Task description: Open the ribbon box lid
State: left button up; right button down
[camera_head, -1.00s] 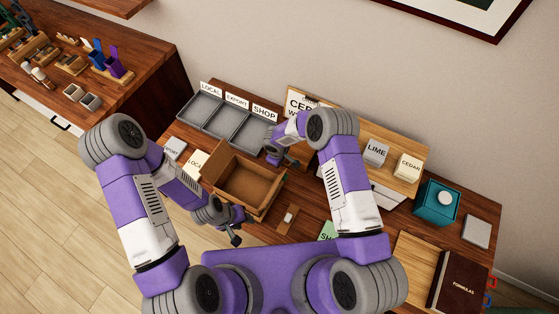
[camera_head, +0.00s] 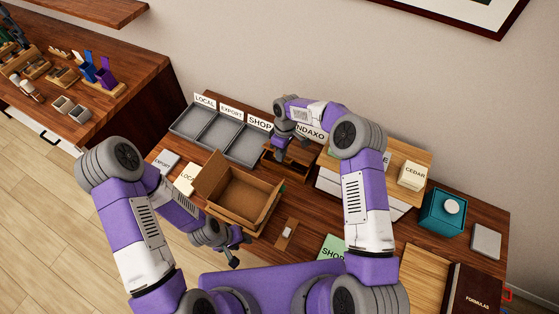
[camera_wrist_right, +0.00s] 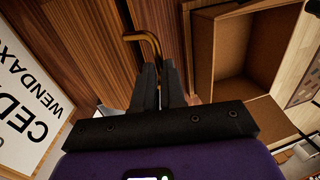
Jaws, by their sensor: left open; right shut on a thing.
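A dark wooden box (camera_head: 291,171), apparently the ribbon box, stands behind the open cardboard box. My right gripper (camera_head: 281,156) reaches down over its left part. In the right wrist view my right gripper (camera_wrist_right: 158,88) is shut on a bent brass handle (camera_wrist_right: 143,38) beside dark wood panels (camera_wrist_right: 95,35). My arm and fingers hide part of the box, so I cannot tell how far its lid stands open.
The open cardboard box (camera_head: 238,205) stands close in front. Grey trays (camera_head: 218,135) with label cards lie at the left back. A sign card (camera_wrist_right: 30,110) stands near the right gripper. A teal box (camera_head: 442,212) and a dark book (camera_head: 470,288) are at the right.

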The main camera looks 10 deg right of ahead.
jog(key=shift+w+d+r, duration=0.2)
jog(key=shift+w+d, duration=0.15)
jog(key=shift+w, duration=0.1)
jog(key=shift+d, duration=0.1)
jog(key=c, duration=1.2)
grip_release()
jog(key=shift+w+f, duration=0.15)
jog(key=shift+f, duration=0.05)
jog(key=shift+r, duration=0.1)
jog(key=s+v, duration=0.1)
jog(key=v, duration=0.6)
jog(key=shift+w+r+b, duration=0.3)
jog(key=shift+w, duration=0.05)
